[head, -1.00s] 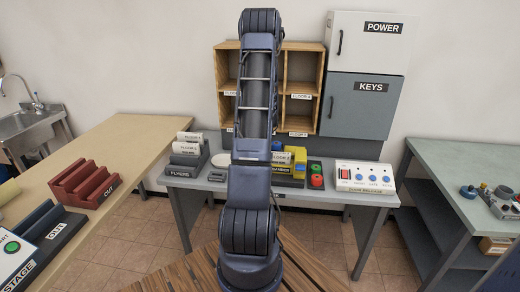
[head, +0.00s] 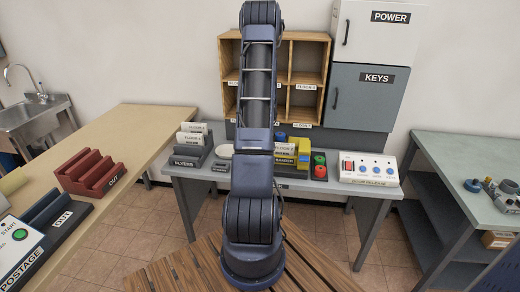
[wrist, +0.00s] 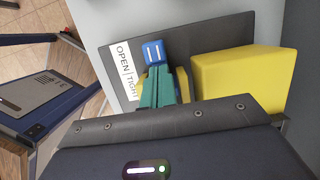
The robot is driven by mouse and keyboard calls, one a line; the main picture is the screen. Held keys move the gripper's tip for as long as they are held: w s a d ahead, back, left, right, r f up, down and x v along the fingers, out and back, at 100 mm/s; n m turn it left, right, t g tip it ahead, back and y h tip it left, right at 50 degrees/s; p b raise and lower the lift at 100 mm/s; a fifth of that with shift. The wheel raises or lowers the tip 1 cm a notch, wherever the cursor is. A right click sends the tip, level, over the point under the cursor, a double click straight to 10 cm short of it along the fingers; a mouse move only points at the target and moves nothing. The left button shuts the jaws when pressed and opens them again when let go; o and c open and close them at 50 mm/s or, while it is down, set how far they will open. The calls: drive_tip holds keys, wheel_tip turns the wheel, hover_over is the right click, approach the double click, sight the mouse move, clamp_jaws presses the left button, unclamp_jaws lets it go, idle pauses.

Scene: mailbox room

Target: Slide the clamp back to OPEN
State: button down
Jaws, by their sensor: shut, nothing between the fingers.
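The clamp shows in the wrist view as a blue block (wrist: 154,52) with white marks, on a dark plate (wrist: 112,33). A white label reading OPEN and TIGHT (wrist: 124,66) lies to its left. In the picture the block is nearer the OPEN half; its exact setting is hard to tell. A yellow block (wrist: 235,78) is to the right. The teal fingers of my gripper (wrist: 158,82) are shut, right at the blue block's near side; whether they touch it I cannot tell. In the head view, the yellow clamp station (head: 300,147) is partly hidden by my arm, which also hides my gripper.
Wooden cubbyholes (head: 305,75) and a KEYS cabinet (head: 366,100) stand behind. Tables flank both sides.

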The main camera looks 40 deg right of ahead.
drive_tip(key=shift+w+a, duration=0.25)
drive_tip(key=shift+r, duration=0.1)
drive_tip(key=shift+r, duration=0.35)
drive_tip(key=v, duration=0.9)
drive_tip(key=shift+s+d, duration=0.25)
drive_tip(key=shift+d, duration=0.05)
drive_tip(key=shift+r, duration=0.1)
